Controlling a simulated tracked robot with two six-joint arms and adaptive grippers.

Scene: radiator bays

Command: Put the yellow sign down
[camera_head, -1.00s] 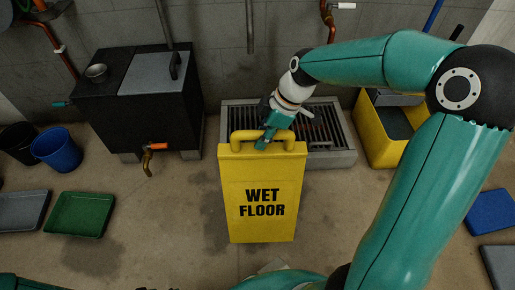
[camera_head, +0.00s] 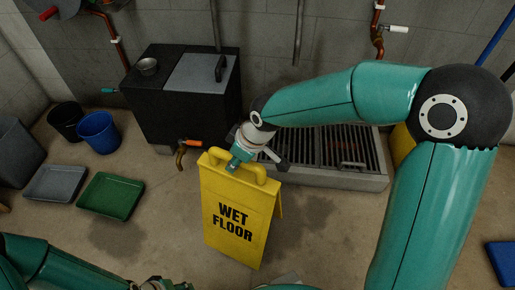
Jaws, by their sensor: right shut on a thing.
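The yellow sign (camera_head: 235,213) with "WET FLOOR" in black stands upright, slightly turned, in the middle of the view. A second panel edge shows behind its right side. My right gripper (camera_head: 239,160) is shut on the sign's top handle. I cannot tell whether the sign's lower edge touches the floor. My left arm comes in at the lower left, and part of my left gripper (camera_head: 165,284) shows at the bottom edge, cut off by the frame; its jaws are not clear.
A black tank (camera_head: 185,97) with an orange-handled tap stands behind the sign. A floor grate (camera_head: 340,178) lies to the right. A green tray (camera_head: 110,195), a grey tray (camera_head: 55,183) and a blue bucket (camera_head: 98,133) are at left. Floor around the sign is clear, with damp patches.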

